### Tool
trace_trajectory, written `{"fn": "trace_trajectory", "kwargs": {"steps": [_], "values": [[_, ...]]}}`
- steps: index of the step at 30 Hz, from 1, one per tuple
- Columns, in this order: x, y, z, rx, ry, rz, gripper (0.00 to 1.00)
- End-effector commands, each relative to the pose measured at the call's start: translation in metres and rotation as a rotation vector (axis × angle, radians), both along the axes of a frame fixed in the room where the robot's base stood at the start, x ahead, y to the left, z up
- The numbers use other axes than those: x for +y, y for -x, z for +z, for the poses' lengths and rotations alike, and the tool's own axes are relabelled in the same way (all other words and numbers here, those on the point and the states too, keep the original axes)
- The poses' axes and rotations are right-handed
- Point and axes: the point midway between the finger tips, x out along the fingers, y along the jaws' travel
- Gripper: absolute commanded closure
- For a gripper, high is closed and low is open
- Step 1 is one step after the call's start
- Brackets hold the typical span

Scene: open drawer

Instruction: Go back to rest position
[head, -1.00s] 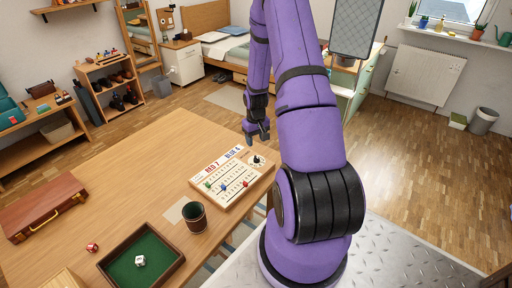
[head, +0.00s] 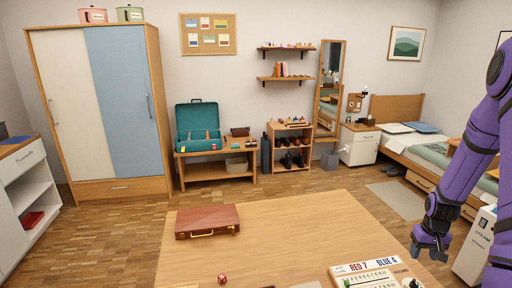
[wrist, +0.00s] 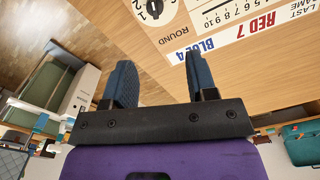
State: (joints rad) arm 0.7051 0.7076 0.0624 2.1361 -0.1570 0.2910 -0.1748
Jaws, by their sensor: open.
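My gripper (head: 430,252) hangs at the right of the head view, at the end of my purple arm. It is beside the right end of the table and apart from the scoreboard (head: 352,269). In the wrist view my gripper (wrist: 160,78) shows two blue-grey fingers spread apart with nothing between them. Beyond the fingers the scoreboard (wrist: 226,36) shows "RED 7" and "BLUE 4" with a round dial, lying on the wooden table (head: 285,225).
A closed brown case (head: 208,221) and a red die (head: 222,278) are on the table. Behind stand a wardrobe (head: 100,110), a low bench (head: 215,170), a shoe shelf (head: 291,148) and a bed (head: 430,145). Open floor lies between the table and this furniture.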

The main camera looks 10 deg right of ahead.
Motion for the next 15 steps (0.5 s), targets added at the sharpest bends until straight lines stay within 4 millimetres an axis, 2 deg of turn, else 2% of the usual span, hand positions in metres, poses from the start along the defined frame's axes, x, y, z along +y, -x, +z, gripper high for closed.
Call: {"fn": "trace_trajectory", "kwargs": {"steps": [7,15], "values": [[0.037,-0.019,0.087,-0.045,0.051,0.046,0.48],[0.09,-0.02,0.18,-0.104,0.094,0.094,0.48]]}}
